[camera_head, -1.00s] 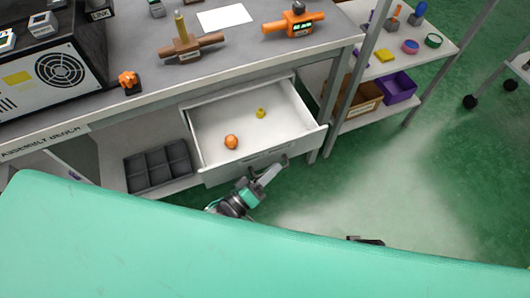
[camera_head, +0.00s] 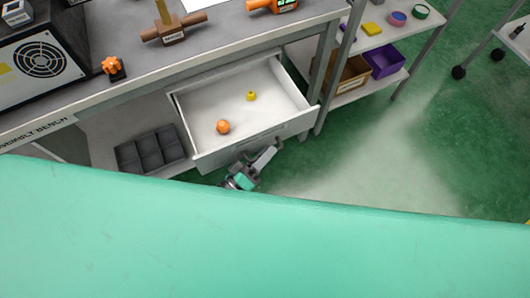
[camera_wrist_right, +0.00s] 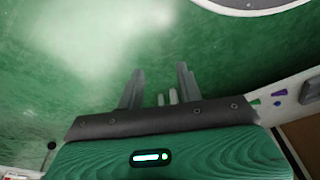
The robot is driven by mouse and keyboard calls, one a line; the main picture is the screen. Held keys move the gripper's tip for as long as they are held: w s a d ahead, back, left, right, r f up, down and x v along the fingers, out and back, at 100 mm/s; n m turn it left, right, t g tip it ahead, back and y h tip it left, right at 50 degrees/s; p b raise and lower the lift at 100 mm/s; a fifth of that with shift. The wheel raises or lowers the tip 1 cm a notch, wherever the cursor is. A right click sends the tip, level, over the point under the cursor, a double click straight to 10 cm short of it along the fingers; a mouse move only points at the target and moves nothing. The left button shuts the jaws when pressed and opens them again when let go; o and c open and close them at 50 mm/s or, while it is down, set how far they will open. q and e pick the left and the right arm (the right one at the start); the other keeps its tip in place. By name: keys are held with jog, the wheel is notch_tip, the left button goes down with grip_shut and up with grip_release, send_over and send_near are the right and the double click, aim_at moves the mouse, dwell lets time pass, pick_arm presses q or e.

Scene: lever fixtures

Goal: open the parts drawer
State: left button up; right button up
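The parts drawer (camera_head: 203,106) is pulled out from under the assembly bench. Its white inside shows an orange round part (camera_head: 222,127) and a small yellow part (camera_head: 251,96). My left gripper (camera_head: 268,155) is just below and in front of the drawer front (camera_head: 225,153), by its handle area. Its fingers are too small and partly hidden to tell whether they hold the handle. My right gripper (camera_wrist_right: 160,82) shows in the right wrist view, with its fingers apart and nothing gripped, above the green floor.
A black divided tray (camera_head: 150,153) sits on the lower shelf left of the drawer. A shelf unit with a purple bin (camera_head: 385,61) and a brown box (camera_head: 352,74) stands to the right. Green floor (camera_head: 430,150) is clear at right.

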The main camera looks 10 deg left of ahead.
pick_arm(q)
jog(key=v, duration=1.3)
jog(key=shift+s+a+b, duration=0.3)
jog(key=shift+b, duration=0.15)
pick_arm(e)
jog(key=shift+w+r, duration=0.2)
jog(key=shift+r, duration=0.8)
pick_arm(q)
jog(key=shift+f, duration=0.1)
pick_arm(e)
jog(key=shift+w+a+f, duration=0.1)
jog(key=shift+f, duration=0.05)
